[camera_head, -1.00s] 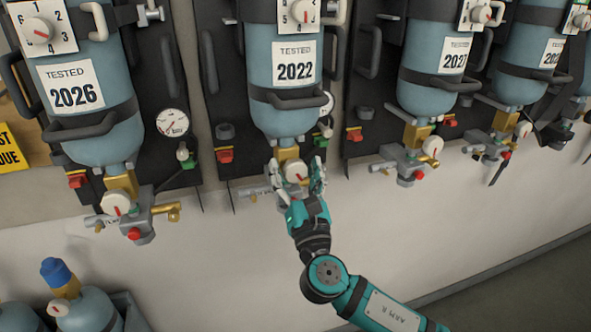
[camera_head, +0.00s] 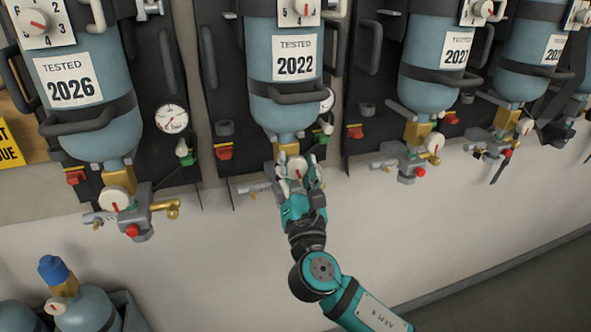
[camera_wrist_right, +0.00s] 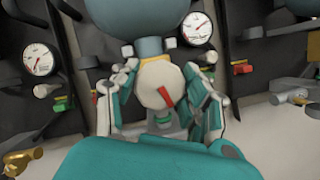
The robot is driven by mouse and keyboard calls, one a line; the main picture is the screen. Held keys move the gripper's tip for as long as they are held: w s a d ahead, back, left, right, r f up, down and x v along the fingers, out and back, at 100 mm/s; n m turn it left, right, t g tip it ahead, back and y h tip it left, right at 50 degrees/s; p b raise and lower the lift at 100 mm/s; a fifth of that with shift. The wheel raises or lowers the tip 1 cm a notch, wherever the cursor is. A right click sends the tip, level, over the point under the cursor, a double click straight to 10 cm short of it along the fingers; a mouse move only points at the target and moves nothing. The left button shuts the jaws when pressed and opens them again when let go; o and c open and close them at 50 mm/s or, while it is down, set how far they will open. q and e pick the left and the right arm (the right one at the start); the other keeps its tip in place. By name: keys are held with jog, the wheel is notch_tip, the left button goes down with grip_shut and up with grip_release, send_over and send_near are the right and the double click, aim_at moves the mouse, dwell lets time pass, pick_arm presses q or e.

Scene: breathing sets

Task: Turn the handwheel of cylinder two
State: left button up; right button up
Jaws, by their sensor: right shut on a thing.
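The cylinder labelled 2022 (camera_head: 290,115) is second from the left, hung neck down. Its handwheel (camera_head: 297,165) is a white round knob with a red mark, below the brass neck. In the right wrist view the handwheel (camera_wrist_right: 153,87) faces me, its red mark slanting toward lower right. My right gripper (camera_head: 299,176) is shut on this handwheel, with a finger on each side of it. The gripper's fingers (camera_wrist_right: 160,95) also show in the right wrist view. The fingers hide part of the valve body behind. My left gripper is not in view.
The 2026 cylinder (camera_head: 85,100), with its own handwheel (camera_head: 113,199) and brass outlet (camera_head: 165,207), hangs to the left. Another cylinder (camera_head: 430,80) hangs to the right. A blue-capped cylinder (camera_head: 85,306) stands at lower left. The wall below is clear.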

jog(key=shift+m+g+h, duration=0.3)
jog(key=shift+m+h, duration=0.8)
jog(key=shift+m, duration=1.4)
jog(key=o, duration=1.2)
jog(key=shift+c, duration=0.2)
jog(key=v, duration=1.2)
